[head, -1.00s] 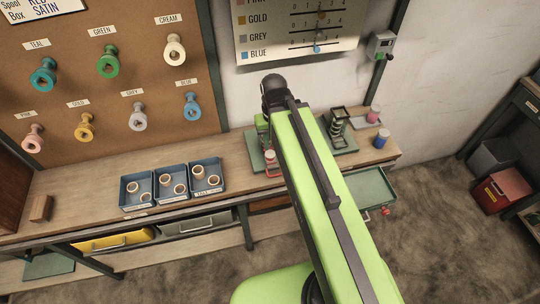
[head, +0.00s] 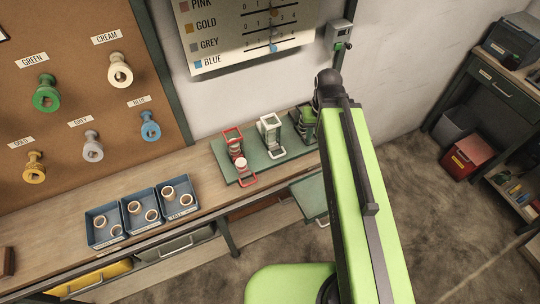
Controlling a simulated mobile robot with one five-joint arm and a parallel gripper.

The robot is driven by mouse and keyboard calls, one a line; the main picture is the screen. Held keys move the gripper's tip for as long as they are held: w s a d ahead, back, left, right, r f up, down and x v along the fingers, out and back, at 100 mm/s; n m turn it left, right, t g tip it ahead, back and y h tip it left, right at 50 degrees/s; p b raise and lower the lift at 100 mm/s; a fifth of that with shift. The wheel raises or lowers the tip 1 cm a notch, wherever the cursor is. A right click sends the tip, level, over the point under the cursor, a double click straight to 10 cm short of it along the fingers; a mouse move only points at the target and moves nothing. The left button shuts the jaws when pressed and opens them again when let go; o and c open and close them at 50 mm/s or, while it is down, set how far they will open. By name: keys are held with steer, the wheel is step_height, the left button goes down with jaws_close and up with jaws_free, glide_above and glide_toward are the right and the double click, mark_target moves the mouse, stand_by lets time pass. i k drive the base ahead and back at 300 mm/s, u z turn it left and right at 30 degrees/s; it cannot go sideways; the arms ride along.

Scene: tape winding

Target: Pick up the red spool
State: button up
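I cannot make out a separate red spool for certain. A red-framed stand (head: 232,138) is on the left of the green mat (head: 258,164) on the bench. A small pale and reddish cylinder (head: 237,154) sits in or at this stand, with a red rim below it; it is too small to tell whether it is a spool. My raised arm (head: 365,190) crosses the right of the picture and hides part of the bench. My gripper does not show.
A white-framed stand (head: 270,130) and a dark stand (head: 305,124) are on the same mat. Three blue trays (head: 104,240) hold pale rings to the left. A pulled-out green drawer (head: 310,196) juts from the bench front. A red bin (head: 467,158) stands right.

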mark_target(241, 163)
steer(key=z, duration=1)
steer(key=k, duration=1.5)
steer(key=u, duration=2.3)
steer(key=i, duration=1)
steer(key=u, duration=0.1)
